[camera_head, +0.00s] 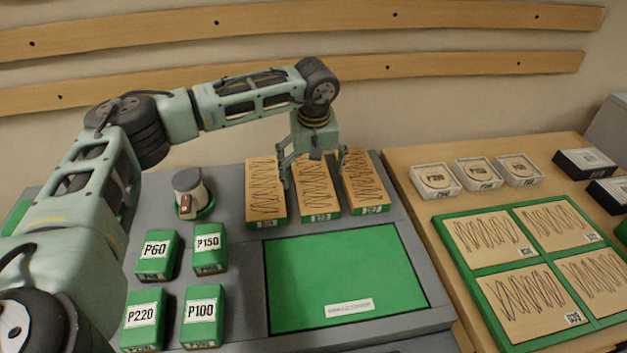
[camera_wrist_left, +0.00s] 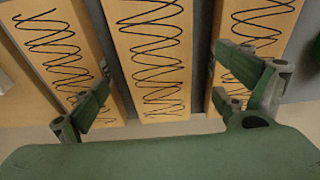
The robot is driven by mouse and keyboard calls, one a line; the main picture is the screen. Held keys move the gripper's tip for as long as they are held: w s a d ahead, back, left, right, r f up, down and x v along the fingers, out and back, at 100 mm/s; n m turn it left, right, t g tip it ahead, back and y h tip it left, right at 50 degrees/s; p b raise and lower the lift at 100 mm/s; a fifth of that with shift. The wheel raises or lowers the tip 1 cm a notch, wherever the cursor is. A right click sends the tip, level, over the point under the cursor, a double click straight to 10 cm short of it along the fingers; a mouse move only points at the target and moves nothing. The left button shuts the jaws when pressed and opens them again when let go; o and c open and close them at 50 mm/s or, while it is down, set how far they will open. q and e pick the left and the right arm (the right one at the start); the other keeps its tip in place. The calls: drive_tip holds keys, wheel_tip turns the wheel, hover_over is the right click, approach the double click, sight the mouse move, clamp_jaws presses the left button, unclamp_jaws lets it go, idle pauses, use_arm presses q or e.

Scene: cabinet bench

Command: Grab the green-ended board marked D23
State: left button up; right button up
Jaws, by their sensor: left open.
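Three wooden boards with black zigzag lines and green ends lie side by side at the back of the grey bench: a left board (camera_head: 264,192), a middle board (camera_head: 316,196) and a right board (camera_head: 366,185). Their small end labels are too small to read surely, so I cannot tell which is D23. My left gripper (camera_head: 314,172) is open above the middle board, its fingers towards either side of it. In the left wrist view the middle board (camera_wrist_left: 150,50) shows between the open fingers of the left gripper (camera_wrist_left: 155,100). Contact cannot be told. My right gripper is not seen.
Green blocks labelled P60 (camera_head: 156,250), P150 (camera_head: 208,243), P220 (camera_head: 142,312) and P100 (camera_head: 200,310) stand at front left. A green-framed tray (camera_head: 480,268) holds wooden panels at right.

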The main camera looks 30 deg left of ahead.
sight(313, 179)
use_arm(q)
drive_tip(key=f, duration=0.1)
drive_tip(key=w+f, duration=0.1)
drive_tip(key=f, duration=0.1)
drive_tip(key=shift+f, duration=0.15)
drive_tip(key=shift+a, duration=0.1)
drive_tip(key=shift+s, duration=0.1)
drive_tip(key=c, duration=1.3)
drive_tip(key=shift+c, duration=0.9)
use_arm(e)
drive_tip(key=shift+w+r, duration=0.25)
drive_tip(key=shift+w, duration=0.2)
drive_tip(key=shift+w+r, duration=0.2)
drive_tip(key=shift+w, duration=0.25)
